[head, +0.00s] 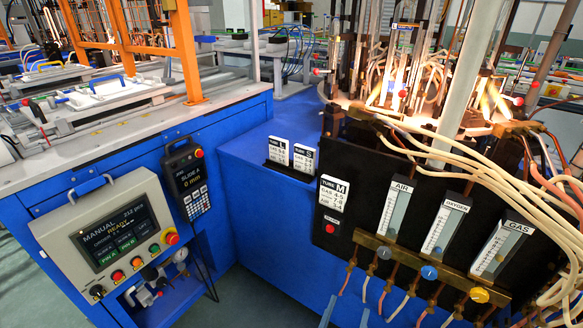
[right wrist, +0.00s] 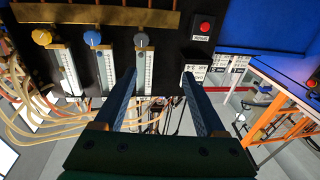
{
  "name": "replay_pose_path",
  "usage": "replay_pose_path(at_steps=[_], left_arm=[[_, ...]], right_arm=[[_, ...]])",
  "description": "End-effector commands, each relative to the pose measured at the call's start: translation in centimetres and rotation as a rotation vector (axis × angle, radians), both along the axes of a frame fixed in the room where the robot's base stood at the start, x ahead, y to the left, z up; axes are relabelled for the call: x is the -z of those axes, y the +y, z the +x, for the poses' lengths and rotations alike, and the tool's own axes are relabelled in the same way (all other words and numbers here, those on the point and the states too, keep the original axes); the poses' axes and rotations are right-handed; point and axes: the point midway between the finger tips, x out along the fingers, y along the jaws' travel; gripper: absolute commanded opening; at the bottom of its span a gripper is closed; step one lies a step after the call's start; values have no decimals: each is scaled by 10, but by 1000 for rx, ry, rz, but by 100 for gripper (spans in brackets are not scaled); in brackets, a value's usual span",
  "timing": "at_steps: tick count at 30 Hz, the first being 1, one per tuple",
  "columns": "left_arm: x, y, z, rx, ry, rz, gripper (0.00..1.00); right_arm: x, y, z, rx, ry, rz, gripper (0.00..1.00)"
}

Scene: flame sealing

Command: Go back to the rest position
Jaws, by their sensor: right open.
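My right gripper (head: 345,310) shows only as two light blue fingertips at the bottom edge of the head view, below the black gas panel (head: 341,247). In the right wrist view the right gripper (right wrist: 160,73) is open, its two dark blue fingers wide apart with nothing between them. It faces the panel, whose picture there is upside down. The grey knob (right wrist: 141,40) shows beyond the gap between the fingers; I see no contact. My left gripper is not in view.
The panel carries AIR (head: 398,208), OXYGEN (head: 445,227) and GAS (head: 499,249) gauges above a brass bar with knobs. Pale hoses (head: 545,235) hang at right. Lit burners (head: 400,85) stand above. A control box (head: 112,240) and pendant (head: 187,180) are at left.

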Motion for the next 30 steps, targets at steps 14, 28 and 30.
replay_pose_path(at_steps=[14, 28, 30], left_arm=[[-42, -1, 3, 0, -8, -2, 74], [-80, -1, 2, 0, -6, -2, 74], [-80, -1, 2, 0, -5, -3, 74]], right_arm=[[110, 40, -31, -579, 390, -21, 73], [253, -70, -276, -533, 1488, 155, 73], [255, -78, -288, -509, 1532, 160, 73]])
